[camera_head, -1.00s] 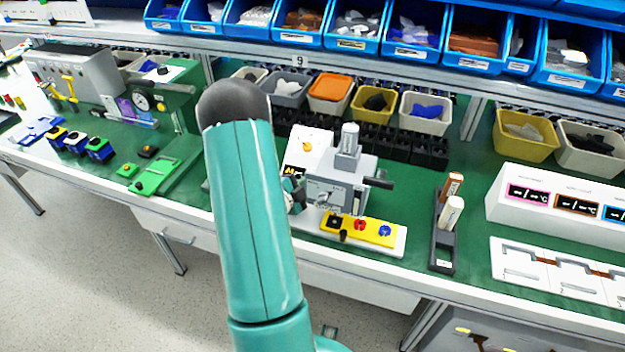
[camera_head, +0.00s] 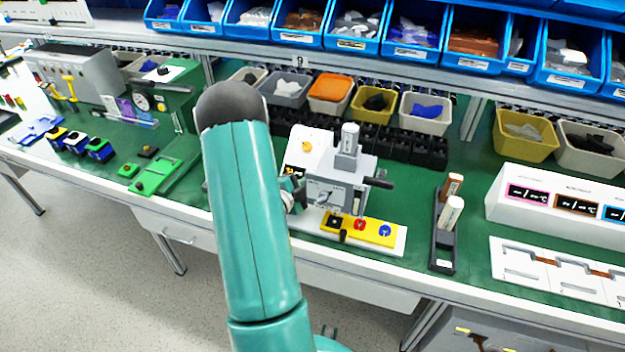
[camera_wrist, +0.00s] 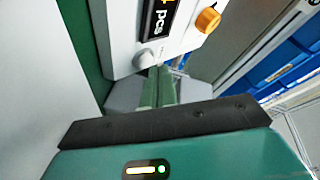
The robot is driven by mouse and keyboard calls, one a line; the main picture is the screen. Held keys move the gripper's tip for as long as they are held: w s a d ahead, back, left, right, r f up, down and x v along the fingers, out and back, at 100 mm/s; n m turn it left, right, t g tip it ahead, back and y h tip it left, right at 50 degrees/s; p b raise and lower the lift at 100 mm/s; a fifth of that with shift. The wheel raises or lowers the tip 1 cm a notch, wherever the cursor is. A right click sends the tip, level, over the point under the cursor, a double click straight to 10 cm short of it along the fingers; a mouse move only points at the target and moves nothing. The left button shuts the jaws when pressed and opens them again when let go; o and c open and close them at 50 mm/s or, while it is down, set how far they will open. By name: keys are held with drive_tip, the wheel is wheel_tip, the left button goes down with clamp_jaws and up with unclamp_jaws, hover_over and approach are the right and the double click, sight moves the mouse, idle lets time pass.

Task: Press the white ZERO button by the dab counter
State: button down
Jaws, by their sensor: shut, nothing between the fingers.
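The white ZERO button (camera_wrist: 145,60) is a pale round knob on a white counter panel (camera_wrist: 125,28) in the wrist view, below the dark display reading "pcs" (camera_wrist: 160,18). An orange knob (camera_wrist: 208,20) sits to its right. My gripper (camera_wrist: 160,72) has its green fingers together, with the tips close to the button's lower right; I cannot tell if they touch it. In the head view the counter (camera_head: 312,143) stands behind my arm, its display (camera_head: 294,172) partly covered. The button is hidden there, and my gripper is mostly hidden behind the arm.
A grey machine (camera_head: 337,192) with a black handle stands right beside the counter. A yellow panel (camera_head: 372,231) with coloured knobs lies in front of it. Bins (camera_head: 330,92) line the back.

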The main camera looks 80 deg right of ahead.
drive_tip(key=shift+f, duration=0.35)
idle(0.3)
drive_tip(key=shift+s+d+f, duration=0.1)
drive_tip(key=shift+d+f, duration=0.15)
drive_tip(key=shift+d, duration=0.1)
idle(0.8)
drive_tip(key=shift+a+f, duration=0.1)
drive_tip(key=shift+a, duration=0.05)
drive_tip(key=shift+a+f, duration=0.15)
drive_tip(key=shift+a, duration=0.55)
drive_tip(key=shift+w+a+r, duration=0.15)
drive_tip(key=shift+a+r, duration=0.15)
drive_tip(key=shift+r, duration=0.15)
drive_tip(key=shift+w+a+r, duration=0.15)
drive_tip(key=shift+a+r, duration=0.1)
drive_tip(key=shift+r, duration=0.2)
drive_tip(key=shift+a+r, duration=0.45)
drive_tip(key=shift+r, duration=0.3)
drive_tip(key=shift+a+r, duration=0.4)
drive_tip(key=shift+r, duration=0.3)
